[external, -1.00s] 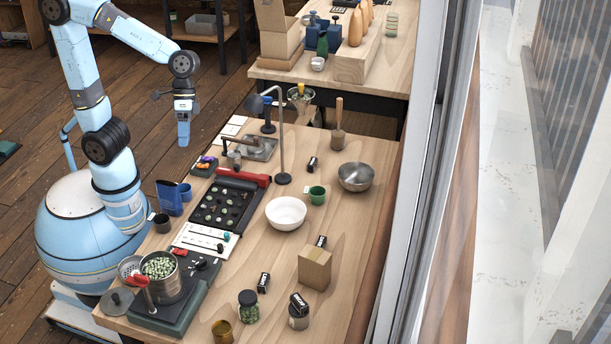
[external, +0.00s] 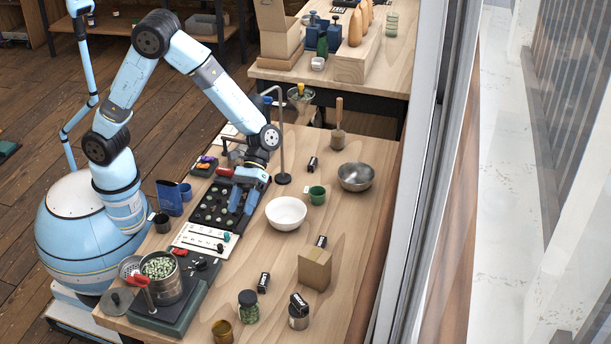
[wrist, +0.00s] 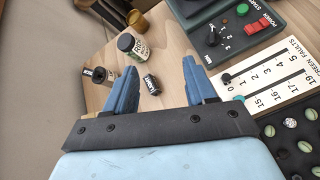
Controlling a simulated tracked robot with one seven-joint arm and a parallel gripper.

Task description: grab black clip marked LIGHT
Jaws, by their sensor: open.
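Several black clips with white lettering are on the table. One (external: 263,283) lies near the green-bean jar, and it also shows in the wrist view (wrist: 152,84), between my fingers in the picture but farther off. One (external: 299,301) sits on top of a small can, one (external: 321,241) is behind the cardboard box, and one (external: 313,163) lies toward the back. The lettering is too small to tell surely which reads LIGHT. My gripper (external: 242,206) is open and empty, pointing down above the black bean tray, well apart from the clips.
The jar (external: 248,309), can (external: 298,319) and cardboard box (external: 315,268) stand near the front clips. A white bowl (external: 286,213) is right of my gripper. The scale card (wrist: 270,80) and bean tray (external: 217,216) lie below it. Bare wood lies around the front clip.

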